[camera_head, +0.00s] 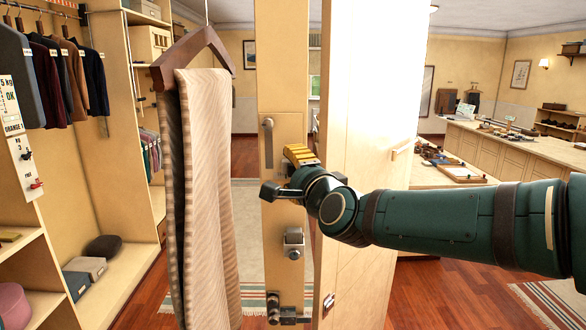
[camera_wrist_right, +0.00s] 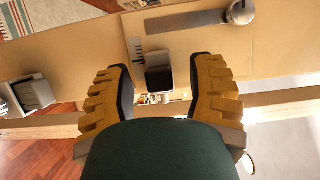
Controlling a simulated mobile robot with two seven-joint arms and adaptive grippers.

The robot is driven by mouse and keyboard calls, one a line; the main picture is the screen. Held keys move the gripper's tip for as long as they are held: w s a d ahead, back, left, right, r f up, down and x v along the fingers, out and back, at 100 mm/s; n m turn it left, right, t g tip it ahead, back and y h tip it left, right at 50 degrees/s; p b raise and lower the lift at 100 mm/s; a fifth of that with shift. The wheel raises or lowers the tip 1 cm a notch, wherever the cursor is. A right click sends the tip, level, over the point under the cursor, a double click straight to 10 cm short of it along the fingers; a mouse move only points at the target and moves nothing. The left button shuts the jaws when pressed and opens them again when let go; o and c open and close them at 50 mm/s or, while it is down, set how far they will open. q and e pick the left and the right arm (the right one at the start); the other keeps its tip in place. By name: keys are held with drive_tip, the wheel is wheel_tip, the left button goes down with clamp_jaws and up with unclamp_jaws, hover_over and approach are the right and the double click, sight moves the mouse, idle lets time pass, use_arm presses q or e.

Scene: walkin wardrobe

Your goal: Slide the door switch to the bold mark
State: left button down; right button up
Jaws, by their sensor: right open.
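The door switch shows in the right wrist view as a dark square slider (camera_wrist_right: 159,78) with a pale top edge, on the tan door face. Beside it is a small white scale (camera_wrist_right: 138,56) with several dark tick marks; which one is bold is too small to tell. My right gripper (camera_wrist_right: 161,72) is open, its two yellow-padded fingers on either side of the slider with gaps on both sides. In the head view, the right gripper (camera_head: 285,172) is at the door panel (camera_head: 282,70), just below the lever handle (camera_head: 267,135), and hides the switch. My left gripper is not in view.
A hanger with striped trousers (camera_head: 205,170) hangs just left of the gripper. A metal latch (camera_head: 293,243) and a lower bolt (camera_head: 287,311) sit below on the door. A pale panel (camera_head: 372,100) stands close on the right, beside my right arm.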

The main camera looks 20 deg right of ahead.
drive_tip(key=shift+w, duration=0.25)
